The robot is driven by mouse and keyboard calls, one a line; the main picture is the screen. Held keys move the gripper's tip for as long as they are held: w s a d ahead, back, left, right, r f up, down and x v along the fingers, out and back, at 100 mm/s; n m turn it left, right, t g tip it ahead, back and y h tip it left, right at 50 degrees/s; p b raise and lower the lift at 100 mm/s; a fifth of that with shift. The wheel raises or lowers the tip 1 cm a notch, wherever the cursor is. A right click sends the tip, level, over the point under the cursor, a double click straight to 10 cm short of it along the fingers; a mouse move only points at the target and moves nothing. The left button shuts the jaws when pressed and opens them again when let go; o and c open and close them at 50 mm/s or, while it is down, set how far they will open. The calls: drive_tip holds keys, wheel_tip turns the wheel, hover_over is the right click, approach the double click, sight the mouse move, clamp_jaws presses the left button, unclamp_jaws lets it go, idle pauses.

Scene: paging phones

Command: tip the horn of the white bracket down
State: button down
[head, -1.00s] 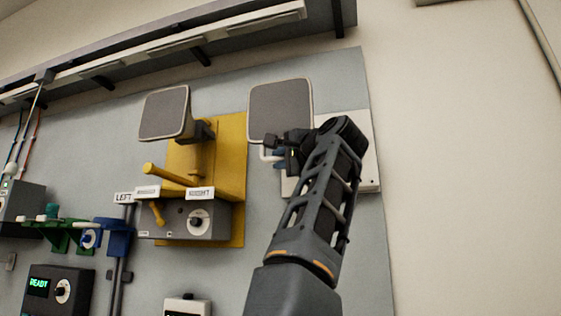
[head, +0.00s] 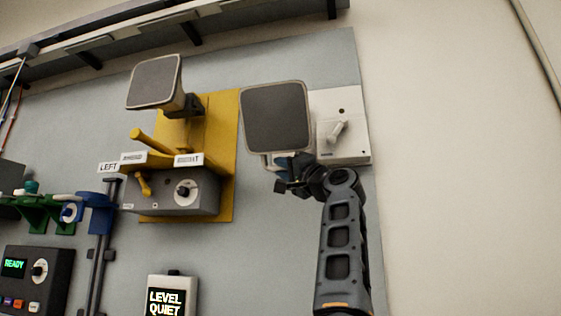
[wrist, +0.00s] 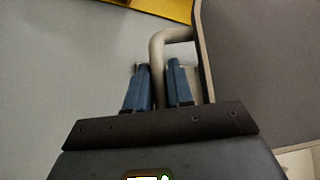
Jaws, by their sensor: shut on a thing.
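The white bracket (head: 354,105) is a white plate on the wall board, with a small white lever (head: 337,132) on its face. Its horn (head: 276,117) is a grey square with a pale rim, in front of the plate's left side. A pale bent handle (wrist: 160,42) comes off the horn's edge; the horn also fills the right of the wrist view (wrist: 265,70). My gripper (head: 278,174) is just below the horn. In the wrist view its blue fingers (wrist: 158,85) are shut on the handle. The horn's mount is hidden behind it.
A yellow bracket (head: 226,130) with its own horn (head: 154,81) stands to the left, above a grey control box (head: 160,195). A "LEVEL QUIET" display (head: 166,300) is lower down. Bare wall lies to the right.

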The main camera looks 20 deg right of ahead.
drive_tip(key=shift+w+d+f, duration=0.2)
drive_tip(key=shift+w+d, duration=0.1)
drive_tip(key=shift+w, duration=0.1)
drive_tip(key=c, duration=1.1)
unclamp_jaws()
drive_tip(key=shift+w+d, duration=0.15)
drive_tip(key=shift+f, duration=0.1)
drive_tip(key=b+v, duration=0.2)
drive_tip(key=v, duration=0.5)
drive_tip(key=shift+s+f, duration=0.15)
drive_tip(key=shift+s, duration=0.2)
